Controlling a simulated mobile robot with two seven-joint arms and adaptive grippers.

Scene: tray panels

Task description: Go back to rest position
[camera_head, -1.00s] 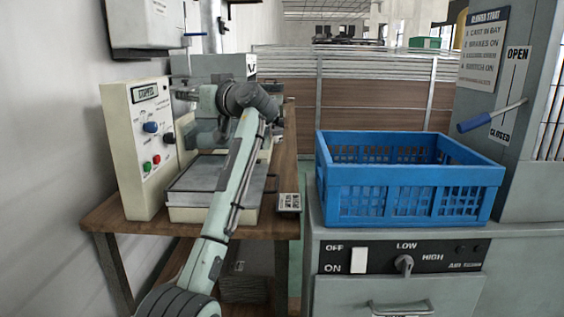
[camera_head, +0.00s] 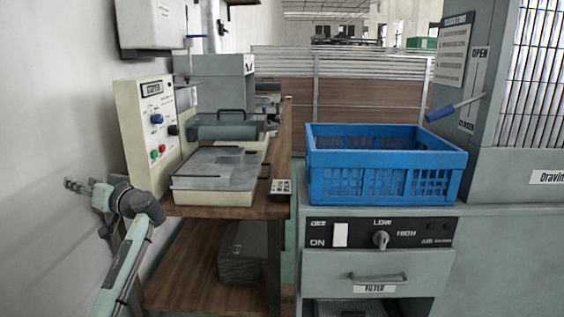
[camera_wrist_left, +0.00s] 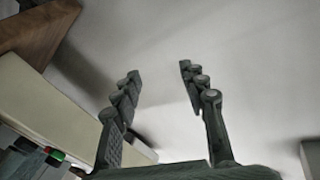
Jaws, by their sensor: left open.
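My left arm comes in at the lower left of the head view, and its gripper (camera_head: 75,186) is beside the left wall, left of the wooden bench. In the left wrist view the gripper (camera_wrist_left: 160,78) has its two fingers spread wide with nothing between them, against a pale plain surface. The cream control panel (camera_head: 150,130) stands on the bench to the right of the gripper, and its edge also shows in the left wrist view (camera_wrist_left: 60,110). My right gripper is not in either view.
The wooden bench (camera_head: 215,212) holds a tray machine (camera_head: 215,182) with a flat lid. A blue crate (camera_head: 385,184) stands on a grey cabinet (camera_head: 470,225) with a switch and knob. The wall (camera_head: 60,90) is close on the left.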

